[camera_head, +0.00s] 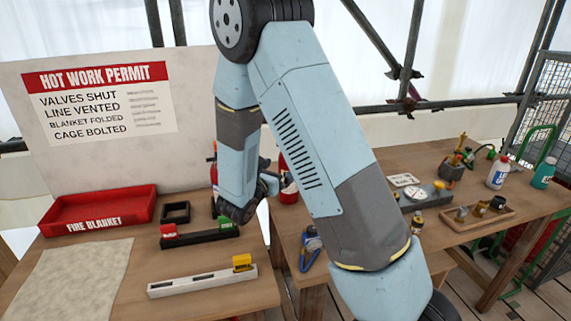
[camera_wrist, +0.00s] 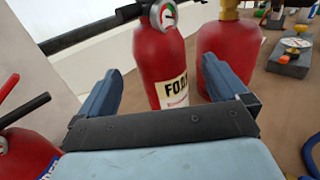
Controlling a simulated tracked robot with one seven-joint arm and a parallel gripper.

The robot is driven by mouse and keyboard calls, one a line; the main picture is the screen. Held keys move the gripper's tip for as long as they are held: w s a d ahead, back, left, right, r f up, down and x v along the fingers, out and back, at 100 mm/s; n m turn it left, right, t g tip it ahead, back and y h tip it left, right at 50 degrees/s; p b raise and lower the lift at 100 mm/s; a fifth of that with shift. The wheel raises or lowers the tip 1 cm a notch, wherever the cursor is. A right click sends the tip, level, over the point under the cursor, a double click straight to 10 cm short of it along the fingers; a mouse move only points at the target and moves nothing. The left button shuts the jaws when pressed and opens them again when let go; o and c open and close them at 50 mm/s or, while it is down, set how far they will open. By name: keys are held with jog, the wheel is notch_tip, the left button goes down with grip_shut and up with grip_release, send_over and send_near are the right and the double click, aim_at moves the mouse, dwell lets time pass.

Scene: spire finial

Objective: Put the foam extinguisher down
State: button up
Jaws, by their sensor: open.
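The foam extinguisher (camera_wrist: 163,62) is a red cylinder with a pale label reading "FOA…", a gauge and a dark lever at its top. It stands upright on the wooden bench in the wrist view. My gripper (camera_wrist: 160,72) is open, its two blue fingers spread with the extinguisher showing in the gap between them. Clear space shows between the left finger and the extinguisher. The lower part of the extinguisher is hidden behind my gripper's palm. In the head view my arm hides most of this area; a red cylinder (camera_head: 288,182) shows beside it.
A second red cylinder with a brass top (camera_wrist: 228,45) stands right of the foam extinguisher. Another red extinguisher (camera_wrist: 22,155) is at lower left. A red fire blanket tray (camera_head: 98,208), a slotted pale rail (camera_head: 200,282) and a dark rail (camera_head: 200,238) lie on the left bench.

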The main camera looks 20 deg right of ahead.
jog(key=s+d+r+m+g+y, duration=0.1)
jog(key=s+d+r+m+g, duration=0.5)
jog(key=s, duration=0.3)
jog(key=s+d+r+m+g, duration=0.4)
jog(key=s+d+m+g, duration=0.1)
jog(key=s+m, duration=0.35)
jog(key=s+a+r+m+t+y, duration=0.2)
jog(key=s+a+r+m+y, duration=0.1)
jog(key=s+m+y, duration=0.3)
jog(key=s+a+r+m+t+y, duration=0.1)
jog(key=s+a+r+m+y, duration=0.2)
jog(key=s+r+m+y, duration=0.2)
jog(key=s+r+m, duration=0.1)
jog(key=s, duration=0.2)
jog(key=shift+r+t+y, duration=0.3)
jog(key=shift+t+y, duration=0.1)
jog(key=shift+a+m, duration=0.1)
jog(key=shift+m, duration=0.15)
